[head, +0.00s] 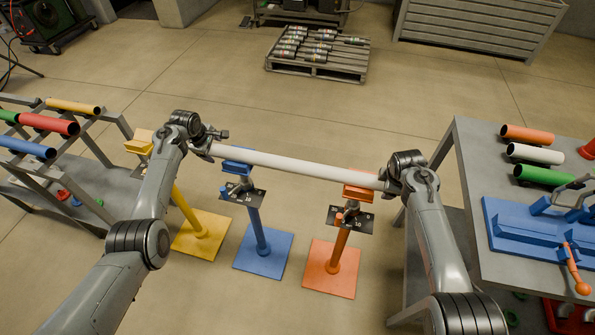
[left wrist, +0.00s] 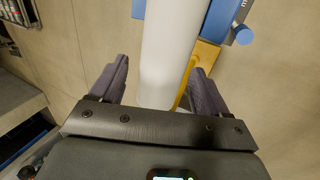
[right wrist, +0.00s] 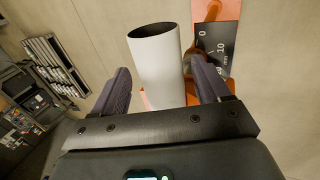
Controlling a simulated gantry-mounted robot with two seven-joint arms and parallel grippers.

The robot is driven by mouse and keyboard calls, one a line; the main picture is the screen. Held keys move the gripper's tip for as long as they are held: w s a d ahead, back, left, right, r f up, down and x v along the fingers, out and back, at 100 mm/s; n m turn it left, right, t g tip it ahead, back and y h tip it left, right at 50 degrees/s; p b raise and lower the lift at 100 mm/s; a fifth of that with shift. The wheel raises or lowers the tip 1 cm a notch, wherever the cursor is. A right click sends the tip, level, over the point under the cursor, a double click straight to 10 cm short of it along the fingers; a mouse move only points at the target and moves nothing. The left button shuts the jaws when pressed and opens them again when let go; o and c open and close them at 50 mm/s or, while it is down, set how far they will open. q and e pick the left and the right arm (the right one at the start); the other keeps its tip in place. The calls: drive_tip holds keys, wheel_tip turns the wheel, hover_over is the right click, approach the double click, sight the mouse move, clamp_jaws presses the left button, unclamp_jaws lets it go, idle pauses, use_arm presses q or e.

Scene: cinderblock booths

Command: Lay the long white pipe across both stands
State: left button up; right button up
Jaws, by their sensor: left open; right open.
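The long white pipe (head: 295,163) runs nearly level across the tops of the blue stand (head: 256,225) and the orange stand (head: 341,240). It appears to rest on both heads, its ends overhanging them; exact contact is hard to tell. My left gripper (head: 212,143) is open at the pipe's left end; in the left wrist view the pipe (left wrist: 170,55) lies between the spread fingers. My right gripper (head: 387,178) is open at the right end; in the right wrist view the pipe's open end (right wrist: 155,55) shows between the spread fingers.
A yellow stand (head: 190,220) stands left of the blue one, behind my left arm. A rack (head: 90,130) with coloured pipes is at left. A table (head: 480,180) with short pipes and a blue fixture (head: 525,230) is at right. A pallet (head: 318,65) lies beyond open floor.

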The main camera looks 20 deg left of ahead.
use_arm(q)
drive_tip(key=shift+r, duration=0.1)
drive_tip(key=shift+s+r, duration=0.15)
drive_tip(key=shift+r, duration=0.35)
use_arm(e)
drive_tip(key=shift+s+r, duration=0.15)
drive_tip(key=shift+r, duration=0.5)
use_arm(q)
drive_tip(key=v, duration=1)
drive_tip(key=shift+s+r, duration=0.25)
drive_tip(key=shift+r, duration=0.05)
use_arm(e)
drive_tip(key=v, duration=1)
drive_tip(key=shift+s+r, duration=0.25)
use_arm(q)
drive_tip(key=shift+f, duration=0.1)
